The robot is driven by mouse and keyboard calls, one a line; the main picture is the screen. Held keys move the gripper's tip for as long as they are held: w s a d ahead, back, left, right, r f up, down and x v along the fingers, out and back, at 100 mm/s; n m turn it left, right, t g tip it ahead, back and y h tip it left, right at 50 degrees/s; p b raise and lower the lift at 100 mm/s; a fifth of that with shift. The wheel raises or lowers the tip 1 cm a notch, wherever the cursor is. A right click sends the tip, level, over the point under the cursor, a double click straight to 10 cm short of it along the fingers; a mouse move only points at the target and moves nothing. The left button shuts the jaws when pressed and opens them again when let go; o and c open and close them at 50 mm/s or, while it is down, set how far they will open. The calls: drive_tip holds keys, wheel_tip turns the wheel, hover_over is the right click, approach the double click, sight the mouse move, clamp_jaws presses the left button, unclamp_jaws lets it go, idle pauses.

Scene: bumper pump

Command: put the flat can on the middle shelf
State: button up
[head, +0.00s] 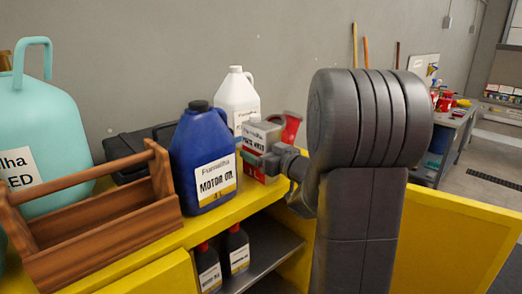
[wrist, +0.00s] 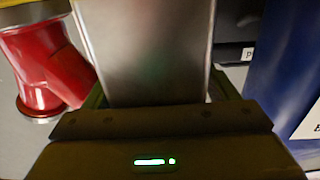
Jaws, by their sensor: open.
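The flat can (head: 262,137), grey with a red lower part and a white label, stands on top of the yellow cabinet (head: 225,218), right of the blue motor oil jug. My gripper (head: 257,161) is at the can, in front of its label. In the wrist view the can (wrist: 150,45) shows as a plain grey metal face between the greenish fingers of my open gripper (wrist: 160,88). Whether the fingers touch it I cannot tell. A dark grey shelf (head: 262,257) shows inside the open cabinet; my arm hides its right part.
A motor oil jug (head: 203,150), a white jug (head: 237,95) and a red funnel-like object (head: 291,127) crowd the can. A wooden toolbox (head: 95,215) is at left. Two dark bottles (head: 236,250) stand inside the cabinet. An open yellow door (head: 450,245) is at right.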

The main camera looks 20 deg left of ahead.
drive_tip(key=c, duration=1.6)
drive_tip(key=shift+r, duration=0.1)
clamp_jaws()
